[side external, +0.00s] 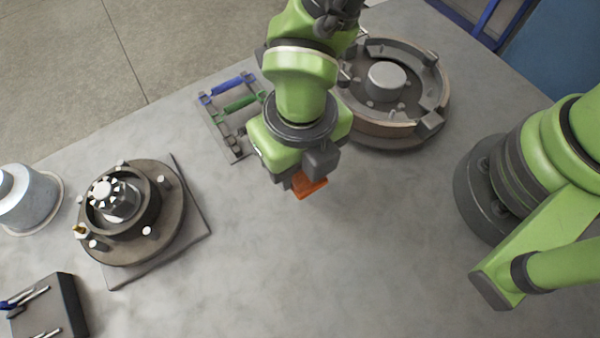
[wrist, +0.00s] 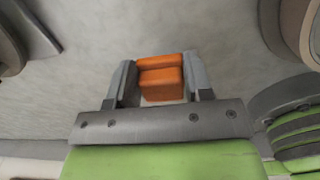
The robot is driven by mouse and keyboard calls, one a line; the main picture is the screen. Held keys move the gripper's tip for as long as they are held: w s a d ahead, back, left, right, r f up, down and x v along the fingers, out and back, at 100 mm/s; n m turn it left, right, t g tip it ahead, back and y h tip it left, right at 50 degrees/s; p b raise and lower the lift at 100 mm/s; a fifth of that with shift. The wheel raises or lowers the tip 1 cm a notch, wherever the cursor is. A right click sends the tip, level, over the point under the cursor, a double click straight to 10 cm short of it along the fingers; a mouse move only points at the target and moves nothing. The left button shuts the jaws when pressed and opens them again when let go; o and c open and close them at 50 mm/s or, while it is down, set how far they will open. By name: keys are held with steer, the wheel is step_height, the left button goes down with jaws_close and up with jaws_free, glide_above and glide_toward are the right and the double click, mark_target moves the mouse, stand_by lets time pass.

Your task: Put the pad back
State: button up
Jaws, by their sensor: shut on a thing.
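An orange block, which looks like the pad (wrist: 161,79), is between the two grey fingers of my gripper (wrist: 159,82) in the wrist view. The fingers are shut on its two sides. In the side external view the orange pad (side external: 309,188) shows below my gripper (side external: 303,184), over the middle of the grey table. The bench surface shows behind it in the wrist view. I cannot tell how high above the table it is. My wrist hides part of the pad in the side external view.
A round brake assembly (side external: 432,92) stands at the back right. A rack (side external: 229,141) with blue and green tools lies behind my wrist. A hub (side external: 168,218) on a square plate stands left, near a grey cylinder (side external: 27,205) and dark tool box (side external: 62,300). The front middle is clear.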

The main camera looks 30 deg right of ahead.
mark_target(299, 178)
steer(key=shift+f, duration=2.35)
steer(key=shift+f, duration=0.15)
steer(key=o, duration=1)
steer(key=shift+c, duration=0.2)
step_height(299, 178, up, 12)
steer(key=shift+d+r, duration=0.1)
steer(key=shift+r, duration=0.1)
